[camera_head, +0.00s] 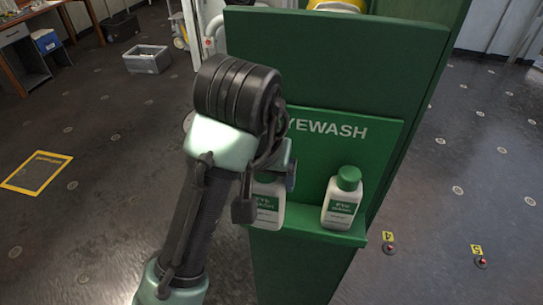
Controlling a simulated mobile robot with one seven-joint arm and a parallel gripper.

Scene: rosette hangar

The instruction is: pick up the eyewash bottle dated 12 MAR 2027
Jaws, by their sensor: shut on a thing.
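Two white eyewash bottles stand at the green eyewash station (330,125). The left bottle (268,212) is partly hidden behind my wrist and gripper; its cap and upper part do not show. The right bottle (341,200) has a green cap and a green and white label, and stands free on the shelf. The date print on both labels is too small to read. My gripper (268,182) is at the top of the left bottle and is shut on it, though its fingers are mostly hidden. I cannot tell whether that bottle touches the shelf.
The green shelf edge (320,237) runs under the bottles, with the station's back panel close behind. A grey crate (147,60) sits on the floor at the back left. A yellow-framed floor marking (37,172) lies at the left. Numbered floor tags are at the right.

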